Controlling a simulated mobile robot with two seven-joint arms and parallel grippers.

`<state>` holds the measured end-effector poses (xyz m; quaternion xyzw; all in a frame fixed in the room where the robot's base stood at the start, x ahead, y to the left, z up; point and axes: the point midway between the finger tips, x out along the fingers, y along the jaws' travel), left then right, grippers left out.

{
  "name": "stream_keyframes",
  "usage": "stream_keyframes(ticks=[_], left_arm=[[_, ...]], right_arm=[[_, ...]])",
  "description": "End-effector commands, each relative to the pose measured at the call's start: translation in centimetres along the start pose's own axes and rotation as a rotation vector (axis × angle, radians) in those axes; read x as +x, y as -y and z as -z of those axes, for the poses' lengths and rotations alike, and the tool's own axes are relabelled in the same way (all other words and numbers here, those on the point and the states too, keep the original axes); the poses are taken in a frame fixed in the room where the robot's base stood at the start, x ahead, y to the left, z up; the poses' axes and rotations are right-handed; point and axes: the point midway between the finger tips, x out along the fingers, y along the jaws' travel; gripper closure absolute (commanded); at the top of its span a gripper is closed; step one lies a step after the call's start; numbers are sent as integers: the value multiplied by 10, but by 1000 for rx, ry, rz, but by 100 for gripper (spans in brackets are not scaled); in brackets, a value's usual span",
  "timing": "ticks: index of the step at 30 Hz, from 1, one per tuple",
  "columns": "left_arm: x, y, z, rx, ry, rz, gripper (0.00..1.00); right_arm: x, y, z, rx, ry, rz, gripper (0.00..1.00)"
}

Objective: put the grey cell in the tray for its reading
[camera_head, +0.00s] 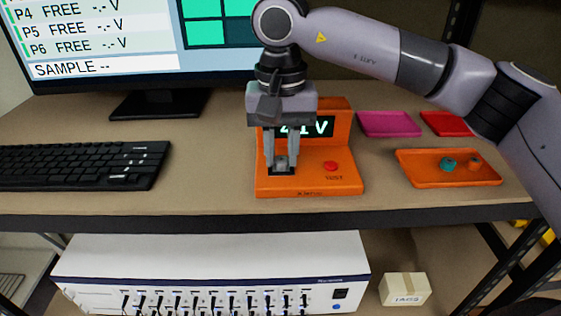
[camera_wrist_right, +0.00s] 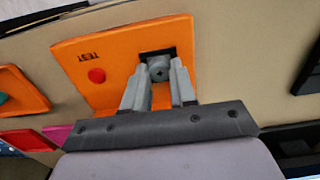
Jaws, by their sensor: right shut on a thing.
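The grey cell (camera_head: 281,163) sits upright at the dark square slot of the orange tester (camera_head: 312,186); its top with a cross mark shows in the right wrist view (camera_wrist_right: 159,70). My right gripper (camera_head: 281,168) points down over the slot, its two fingers shut on the grey cell. How deep the cell sits is hidden. The tester's display is partly covered by my gripper; "1V" shows at its end. An orange tray (camera_head: 425,181) at the right holds a teal cell (camera_head: 448,164) and an orange cell (camera_head: 474,163). A magenta tray (camera_head: 388,123) and a red tray (camera_head: 443,123) lie behind it. My left gripper is out of view.
A red TEST button (camera_head: 330,166) is right of the slot. A keyboard (camera_head: 80,166) and a monitor (camera_head: 140,45) stand at the left. My right arm passes over the right trays. Bare desk lies between keyboard and tester. A white instrument (camera_head: 215,265) is below.

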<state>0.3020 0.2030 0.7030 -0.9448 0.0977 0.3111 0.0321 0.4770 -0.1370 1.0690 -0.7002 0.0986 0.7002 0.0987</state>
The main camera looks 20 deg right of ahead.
Motion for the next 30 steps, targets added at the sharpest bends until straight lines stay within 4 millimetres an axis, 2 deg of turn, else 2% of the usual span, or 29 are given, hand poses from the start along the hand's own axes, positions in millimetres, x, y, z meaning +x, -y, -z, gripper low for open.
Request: stream_keyframes(ticks=[30], left_arm=[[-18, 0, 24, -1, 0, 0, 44]], right_arm=[[-41, 0, 0, 0, 0, 0, 91]])
